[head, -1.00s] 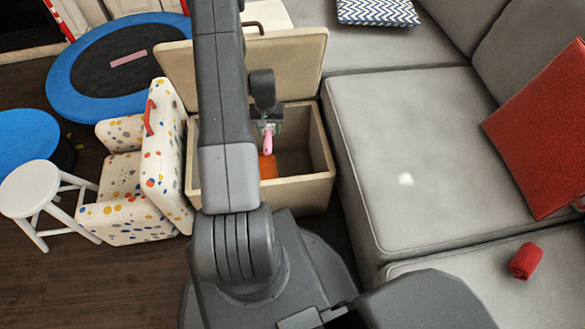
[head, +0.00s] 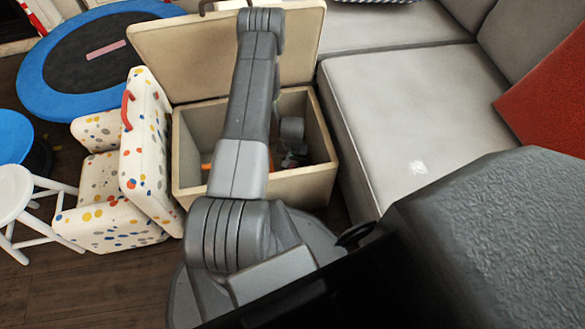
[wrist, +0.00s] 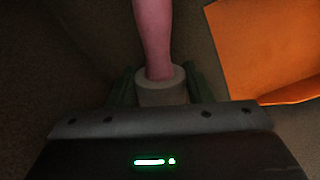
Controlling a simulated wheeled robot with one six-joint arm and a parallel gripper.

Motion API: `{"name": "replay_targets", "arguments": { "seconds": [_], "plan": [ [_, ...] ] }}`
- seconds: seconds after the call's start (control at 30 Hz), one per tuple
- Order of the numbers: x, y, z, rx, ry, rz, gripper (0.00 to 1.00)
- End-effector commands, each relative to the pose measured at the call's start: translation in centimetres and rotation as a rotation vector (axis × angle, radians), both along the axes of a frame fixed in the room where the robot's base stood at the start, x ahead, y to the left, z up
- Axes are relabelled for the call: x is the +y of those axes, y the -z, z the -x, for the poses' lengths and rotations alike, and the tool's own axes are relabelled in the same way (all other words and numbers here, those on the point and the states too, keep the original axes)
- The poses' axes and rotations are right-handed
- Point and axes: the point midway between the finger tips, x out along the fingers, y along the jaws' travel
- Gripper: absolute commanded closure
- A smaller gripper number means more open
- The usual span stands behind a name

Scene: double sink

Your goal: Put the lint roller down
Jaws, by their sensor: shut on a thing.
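The lint roller (wrist: 155,35) shows in the wrist view as a pink handle with a pale, thick collar or roll at its base. My gripper (wrist: 160,87) is shut on the pale part, with a green finger on each side. In the head view my gripper (head: 295,156) is down inside the open beige storage box (head: 253,190), near its right side. The lint roller cannot be made out in the head view, where my arm and the box hide it. Whether it touches the box floor cannot be told.
An orange item (wrist: 270,45) lies in the box beside the lint roller. The box's lid (head: 180,62) stands open behind it. A grey sofa (head: 390,110) is close on the right, a spotted child's chair (head: 145,160) on the left.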

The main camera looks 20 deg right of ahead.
Motion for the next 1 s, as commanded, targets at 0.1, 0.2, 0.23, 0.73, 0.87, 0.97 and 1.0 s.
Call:
{"name": "replay_targets", "arguments": {
  "seconds": [0.1,0.2,0.23,0.73,0.87,0.97,1.0],
  "plan": [
    [0.0,1.8,0.0,0.001,0.0,-0.001,0.79],
    [0.0,3.2,0.0,0.001,0.0,-0.001,0.79],
    [0.0,3.4,0.0,0.001,0.0,-0.001,0.79],
    [0.0,3.5,0.0,0.0,0.0,0.0,0.32],
    [0.0,3.5,0.0,0.001,0.0,-0.001,0.32],
    [0.0,3.5,0.0,0.0,0.0,0.0,0.32],
    [0.0,3.5,0.0,0.0,0.0,0.0,0.32]
  ]
}}
